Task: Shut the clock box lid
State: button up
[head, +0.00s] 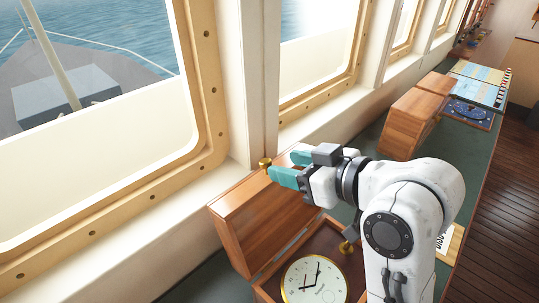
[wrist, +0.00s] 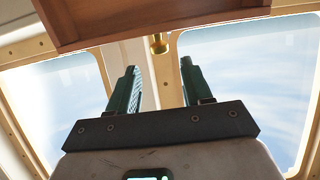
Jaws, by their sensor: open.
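The clock box has a reddish-brown wooden lid (head: 262,222), standing open and tilted up toward the windows. A white-faced clock (head: 314,280) with a gold rim sits in the box, partly cut off by the frame. A small brass knob (head: 264,163) shows near the lid's upper edge. My gripper (head: 270,172) is open and empty, its teal fingers pointing left across the upper lid, tips close to the knob. In the wrist view the knob (wrist: 159,43) hangs below the lid's wooden edge (wrist: 150,22), just beyond and between the open fingertips (wrist: 158,72). Contact cannot be told.
Another wooden box (head: 412,120) stands farther along the green-topped counter (head: 372,135), with charts (head: 480,88) beyond it. Window frames and a cream wall (head: 150,225) run close along the left. A brass fitting (head: 347,247) shows at the clock box, beside my arm.

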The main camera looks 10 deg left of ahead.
aim_at(267, 162)
jog(key=p+x, duration=0.1)
jog(key=x, duration=0.4)
jog(key=shift+w+a+f, duration=0.15)
jog(key=shift+a+f, duration=0.05)
jog(key=shift+a, duration=0.05)
grip_shut()
dwell(0.4)
